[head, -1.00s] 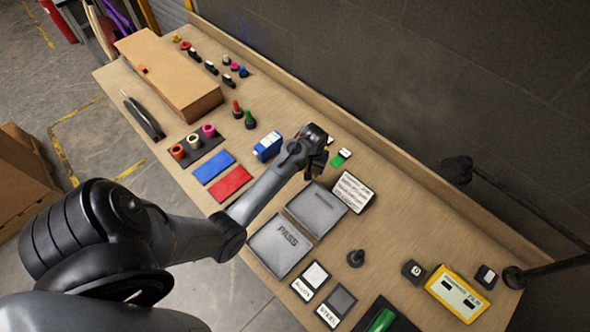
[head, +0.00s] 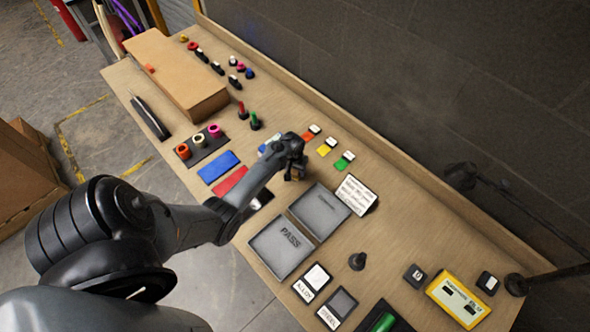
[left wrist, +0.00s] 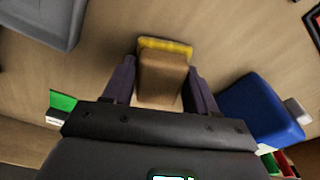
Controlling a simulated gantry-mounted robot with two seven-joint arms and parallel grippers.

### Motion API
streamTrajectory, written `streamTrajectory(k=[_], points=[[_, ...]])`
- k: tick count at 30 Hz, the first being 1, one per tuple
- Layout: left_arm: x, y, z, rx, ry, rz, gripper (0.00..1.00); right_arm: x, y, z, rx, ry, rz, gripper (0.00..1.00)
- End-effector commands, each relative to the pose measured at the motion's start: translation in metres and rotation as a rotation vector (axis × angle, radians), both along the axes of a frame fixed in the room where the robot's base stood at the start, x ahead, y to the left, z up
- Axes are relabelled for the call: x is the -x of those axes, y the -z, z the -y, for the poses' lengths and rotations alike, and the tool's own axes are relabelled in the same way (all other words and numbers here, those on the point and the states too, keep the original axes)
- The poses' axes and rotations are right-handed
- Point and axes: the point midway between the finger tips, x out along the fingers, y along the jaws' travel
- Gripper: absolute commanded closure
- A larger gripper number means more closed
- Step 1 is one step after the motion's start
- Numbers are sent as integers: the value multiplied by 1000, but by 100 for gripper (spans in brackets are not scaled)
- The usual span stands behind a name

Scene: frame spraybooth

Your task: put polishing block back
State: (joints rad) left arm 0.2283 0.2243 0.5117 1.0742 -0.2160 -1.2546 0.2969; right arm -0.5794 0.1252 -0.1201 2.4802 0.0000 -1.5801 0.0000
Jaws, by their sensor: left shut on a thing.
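The polishing block (left wrist: 163,75), a tan block with a yellow face, is held between the two fingers of my left gripper (left wrist: 162,85) in the left wrist view. I cannot tell whether the block touches the table. My right gripper is not in view.
A grey tray marked PASS (head: 281,248) and another grey tray (head: 318,212) lie to the right. Orange, yellow and green tags (head: 344,161) line the back. Blue (head: 218,167) and red mats lie to the left.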

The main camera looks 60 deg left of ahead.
Motion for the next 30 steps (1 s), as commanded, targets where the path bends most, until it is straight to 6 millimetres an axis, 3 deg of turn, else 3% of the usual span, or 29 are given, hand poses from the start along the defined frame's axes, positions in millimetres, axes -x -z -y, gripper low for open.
streamTrajectory(k=[14,15,19,30], points=[[0,9,0,0,-1,0,81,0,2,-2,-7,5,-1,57],[0,9,0,0,-1,0,40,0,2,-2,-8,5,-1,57],[0,8,0,0,-1,0,20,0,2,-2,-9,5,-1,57],[0,5,0,0,-1,1,17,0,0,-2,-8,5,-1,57]])
